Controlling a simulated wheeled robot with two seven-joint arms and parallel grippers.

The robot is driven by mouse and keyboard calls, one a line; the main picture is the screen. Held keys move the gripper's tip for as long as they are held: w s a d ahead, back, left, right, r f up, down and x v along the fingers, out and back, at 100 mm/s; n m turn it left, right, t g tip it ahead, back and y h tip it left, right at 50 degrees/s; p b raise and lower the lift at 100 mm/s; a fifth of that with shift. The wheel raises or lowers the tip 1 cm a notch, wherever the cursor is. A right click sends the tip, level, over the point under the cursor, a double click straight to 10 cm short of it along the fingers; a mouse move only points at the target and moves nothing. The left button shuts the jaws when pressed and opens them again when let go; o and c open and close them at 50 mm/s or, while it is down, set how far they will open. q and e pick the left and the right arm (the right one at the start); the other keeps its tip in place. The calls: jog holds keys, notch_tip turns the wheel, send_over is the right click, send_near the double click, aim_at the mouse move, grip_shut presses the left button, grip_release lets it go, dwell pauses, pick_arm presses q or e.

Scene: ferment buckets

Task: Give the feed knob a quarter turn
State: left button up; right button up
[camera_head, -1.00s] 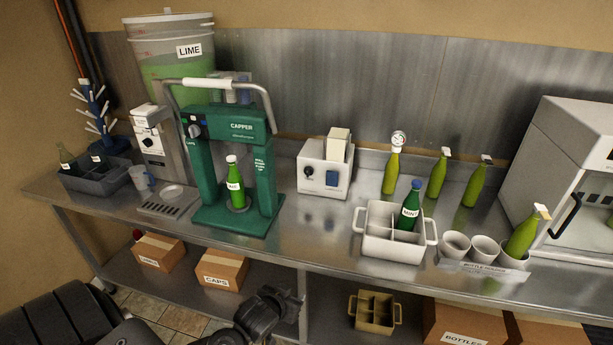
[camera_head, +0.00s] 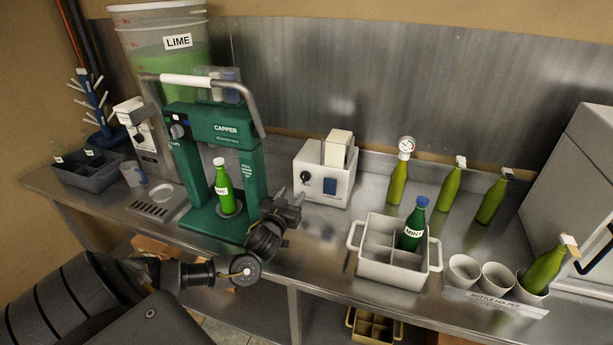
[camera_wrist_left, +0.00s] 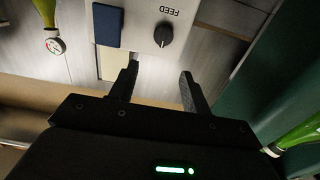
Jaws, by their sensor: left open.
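The feed knob (camera_head: 305,177) is a small black round knob on the front of a white box machine (camera_head: 343,172). In the left wrist view the knob (camera_wrist_left: 163,35) sits beside the upside-down word FEED, with its pointer line visible. My left gripper (camera_head: 295,205) is in front of the machine, slightly below and left of the knob in the head view. Its two fingers (camera_wrist_left: 160,76) are open and empty, with the knob beyond the gap and apart from them. My right gripper is not in view.
A blue switch (camera_head: 330,186) is right of the knob. The green capper (camera_head: 188,150) with a green bottle (camera_head: 223,187) stands close left of my gripper. A white crate (camera_head: 385,268) with a MINT bottle (camera_head: 413,228) stands to the right. Several bottles stand behind it.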

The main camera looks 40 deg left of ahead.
aim_at(303, 175)
pick_arm(q)
jog(key=p+x, duration=0.2)
jog(key=x, duration=0.7)
jog(key=shift+a+r, duration=0.15)
jog(key=shift+w+a, duration=0.25)
jog(key=shift+w, duration=0.35)
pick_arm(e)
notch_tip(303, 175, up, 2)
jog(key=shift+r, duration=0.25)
pick_arm(q)
jog(key=shift+s, duration=0.1)
jog(key=c, duration=0.9)
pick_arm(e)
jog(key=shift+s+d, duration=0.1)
